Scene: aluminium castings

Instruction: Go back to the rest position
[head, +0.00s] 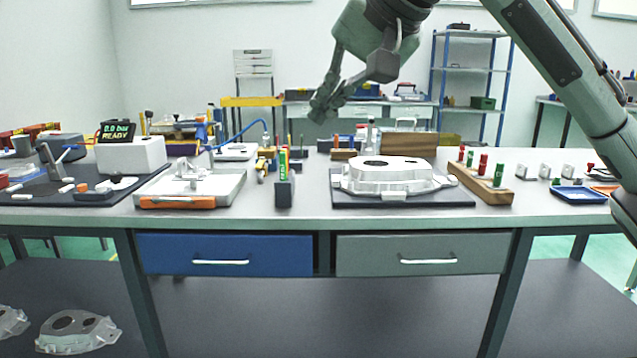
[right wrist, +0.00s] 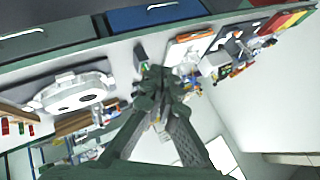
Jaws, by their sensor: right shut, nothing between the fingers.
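My right gripper (head: 322,108) is raised in the air above the workbench, left of the white casting and touching nothing. Its fingers are shut with nothing between them. It also shows in the right wrist view (right wrist: 152,75), with the tilted bench beyond it. My right arm comes in from the upper right of the head view. My left gripper is in neither view. The aluminium casting (head: 388,172) lies on a dark mat (head: 455,200) on the bench; it also shows in the right wrist view (right wrist: 75,92).
The workbench (head: 310,214) carries a white fixture (head: 232,188), a white box reading READY (head: 131,154), a wooden block with coloured plugs (head: 482,186) and a blue tray (head: 578,194). Castings (head: 78,332) lie on the lower shelf. The air around my right gripper is free.

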